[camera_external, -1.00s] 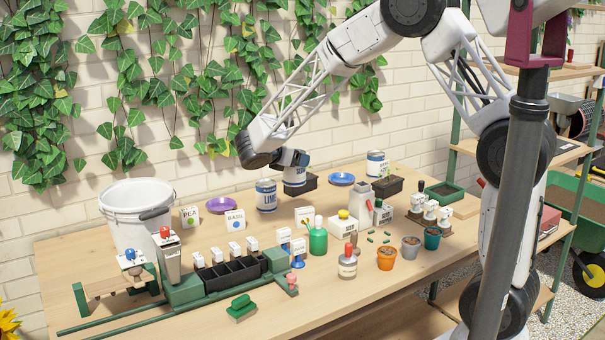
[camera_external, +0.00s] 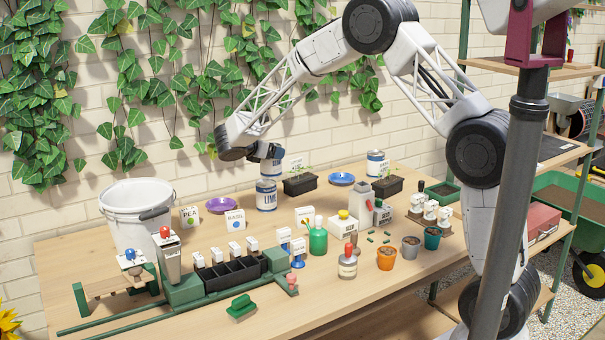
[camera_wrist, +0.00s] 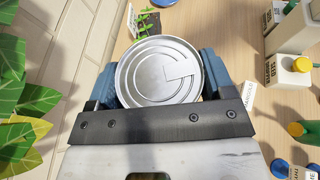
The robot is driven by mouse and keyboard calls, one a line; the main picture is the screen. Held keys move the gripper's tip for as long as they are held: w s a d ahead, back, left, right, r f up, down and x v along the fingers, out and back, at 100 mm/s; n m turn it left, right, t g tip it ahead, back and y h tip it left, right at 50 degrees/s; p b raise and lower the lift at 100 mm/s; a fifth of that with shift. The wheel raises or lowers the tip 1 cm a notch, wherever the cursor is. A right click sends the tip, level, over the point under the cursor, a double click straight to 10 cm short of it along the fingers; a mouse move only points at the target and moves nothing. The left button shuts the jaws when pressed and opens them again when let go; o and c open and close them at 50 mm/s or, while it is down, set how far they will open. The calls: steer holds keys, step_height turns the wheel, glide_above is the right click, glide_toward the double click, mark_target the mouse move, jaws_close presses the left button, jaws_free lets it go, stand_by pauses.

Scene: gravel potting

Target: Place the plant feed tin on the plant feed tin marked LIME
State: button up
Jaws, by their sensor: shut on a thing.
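The plant feed tin marked LIME (camera_external: 266,198) stands upright on the bench near the back, blue and white. My gripper (camera_external: 270,153) is shut on another plant feed tin (camera_external: 271,168), white and blue. The held tin is upright, directly above the LIME tin and roughly lined up with it. I cannot tell whether the two touch. In the wrist view the held tin's round metal lid (camera_wrist: 160,72) sits between my blue fingers and hides the LIME tin below.
A third blue and white tin (camera_external: 375,164) stands at the back right. A seedling tray (camera_external: 299,185) is just right of the LIME tin, a purple saucer (camera_external: 222,205) to its left. A seed packet (camera_external: 236,220) stands in front left. The brick wall (camera_external: 200,160) is close behind.

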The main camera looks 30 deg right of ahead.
steer(key=shift+w+a+f, duration=0.1)
steer(key=shift+w+a, duration=0.05)
steer(key=shift+w, duration=1.5)
steer(key=shift+f, duration=0.1)
steer(key=shift+f, duration=1.65)
steer(key=shift+f, duration=0.15)
steer(key=o, duration=1.2)
steer(key=shift+v, duration=6.05)
